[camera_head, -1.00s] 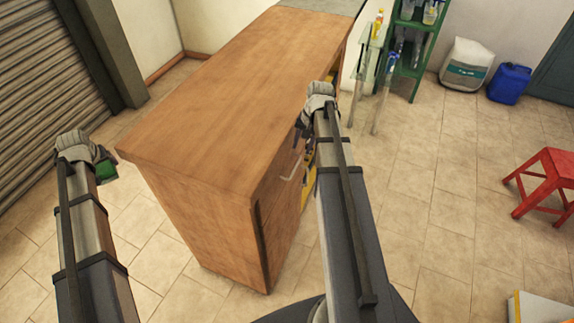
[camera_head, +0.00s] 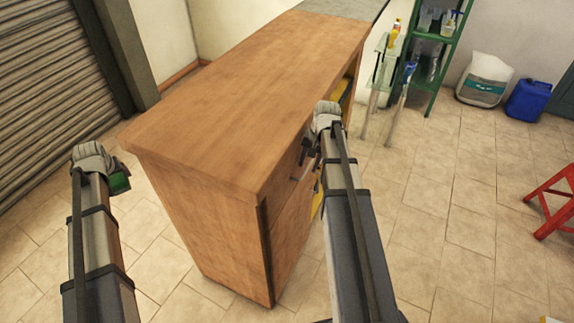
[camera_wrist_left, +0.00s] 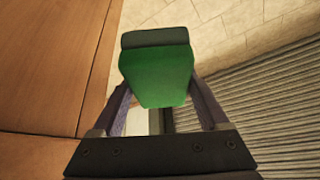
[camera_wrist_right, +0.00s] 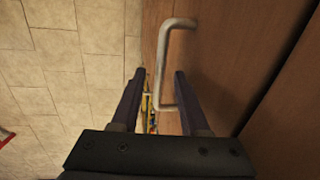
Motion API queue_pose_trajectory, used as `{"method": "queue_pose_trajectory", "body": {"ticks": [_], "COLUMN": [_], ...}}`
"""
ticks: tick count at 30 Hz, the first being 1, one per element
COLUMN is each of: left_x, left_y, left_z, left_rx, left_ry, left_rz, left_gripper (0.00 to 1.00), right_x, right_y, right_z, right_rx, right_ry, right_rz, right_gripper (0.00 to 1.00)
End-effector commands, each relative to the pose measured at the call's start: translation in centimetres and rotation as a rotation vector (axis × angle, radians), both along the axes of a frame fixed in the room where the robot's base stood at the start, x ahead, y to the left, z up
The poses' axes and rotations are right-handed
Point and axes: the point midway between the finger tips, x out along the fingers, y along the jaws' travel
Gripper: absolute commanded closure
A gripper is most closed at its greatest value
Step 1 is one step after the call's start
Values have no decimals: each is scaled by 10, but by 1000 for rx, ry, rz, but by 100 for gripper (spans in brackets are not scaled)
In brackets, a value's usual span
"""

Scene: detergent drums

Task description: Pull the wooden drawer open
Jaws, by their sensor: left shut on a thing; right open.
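The wooden drawer (camera_wrist_right: 205,60) is in the side of the wooden counter (camera_head: 240,95) and carries a pale metal bar handle (camera_wrist_right: 163,60). In the right wrist view the handle's near end lies between the fingers of my right gripper (camera_wrist_right: 155,80), which is open; I cannot tell whether they touch it. In the head view my right gripper (camera_head: 307,155) is beside the counter's right side and hides part of the drawer front. My left gripper (camera_head: 118,172) is shut on a green object with a dark end (camera_wrist_left: 157,75), left of the counter.
A green shelf (camera_head: 432,55) with bottles stands at the back right, near a white sack (camera_head: 484,80) and a blue canister (camera_head: 528,101). A red stool (camera_head: 553,205) is at the right. The tiled floor between is clear. A roller shutter (camera_head: 45,85) is at the left.

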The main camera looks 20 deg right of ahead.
Motion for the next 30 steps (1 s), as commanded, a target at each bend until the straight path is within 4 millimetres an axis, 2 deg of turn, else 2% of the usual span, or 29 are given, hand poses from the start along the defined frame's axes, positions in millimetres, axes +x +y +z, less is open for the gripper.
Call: {"method": "queue_pose_trajectory", "body": {"ticks": [3,15,30], "left_x": [0,0,0], "left_y": [0,0,0], "left_z": [1,1,1], "left_rx": [0,0,0], "left_ry": [0,0,0], "left_rz": [0,0,0], "left_gripper": [67,67,67], "right_x": [0,0,0], "right_y": [0,0,0], "right_z": [1,1,1], "right_rx": [0,0,0], "right_ry": [0,0,0], "right_rz": [0,0,0], "right_gripper": [56,100,100]}}
